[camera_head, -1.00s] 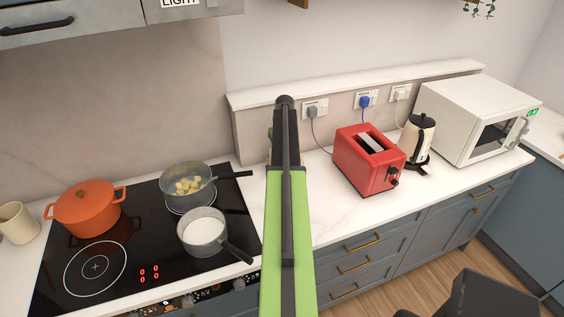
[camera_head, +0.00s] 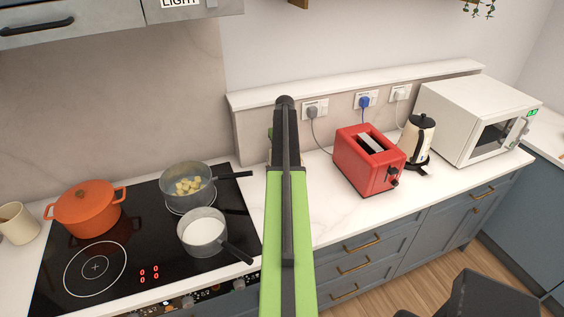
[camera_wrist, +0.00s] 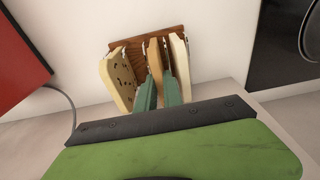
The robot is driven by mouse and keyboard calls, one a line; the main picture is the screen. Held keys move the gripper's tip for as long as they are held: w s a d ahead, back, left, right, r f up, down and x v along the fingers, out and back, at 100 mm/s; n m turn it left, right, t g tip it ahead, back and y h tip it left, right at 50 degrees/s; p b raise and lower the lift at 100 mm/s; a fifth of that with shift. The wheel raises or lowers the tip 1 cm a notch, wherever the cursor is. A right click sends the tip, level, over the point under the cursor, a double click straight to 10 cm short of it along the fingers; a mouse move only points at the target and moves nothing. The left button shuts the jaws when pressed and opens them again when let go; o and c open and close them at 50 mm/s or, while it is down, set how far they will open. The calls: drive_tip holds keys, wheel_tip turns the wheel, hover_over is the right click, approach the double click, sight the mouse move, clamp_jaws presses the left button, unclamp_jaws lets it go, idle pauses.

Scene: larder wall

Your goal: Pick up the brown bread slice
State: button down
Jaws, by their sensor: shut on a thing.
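In the wrist view the brown bread slice (camera_wrist: 155,57) stands on edge in a wooden rack (camera_wrist: 186,38) against the wall. My gripper (camera_wrist: 159,76) has its two green fingers on either side of this slice and is shut on it. A pale, dark-speckled slice (camera_wrist: 119,82) leans just left of the fingers. Another pale slice (camera_wrist: 180,66) stands close on the right. The lower part of the brown slice is hidden by the fingers. In the head view my arm hides the rack and slices almost wholly.
A red toaster (camera_head: 366,160) stands right of my arm, with a kettle (camera_head: 418,140) and a white microwave (camera_head: 478,120) beyond. On the left, the black hob (camera_head: 125,225) holds an orange pot (camera_head: 88,208) and two saucepans. The counter in front of the toaster is clear.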

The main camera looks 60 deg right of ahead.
idle(0.5)
wheel_tip(320, 180, up, 10)
drive_tip(key=p, duration=1)
drive_tip(key=shift+r, duration=0.15)
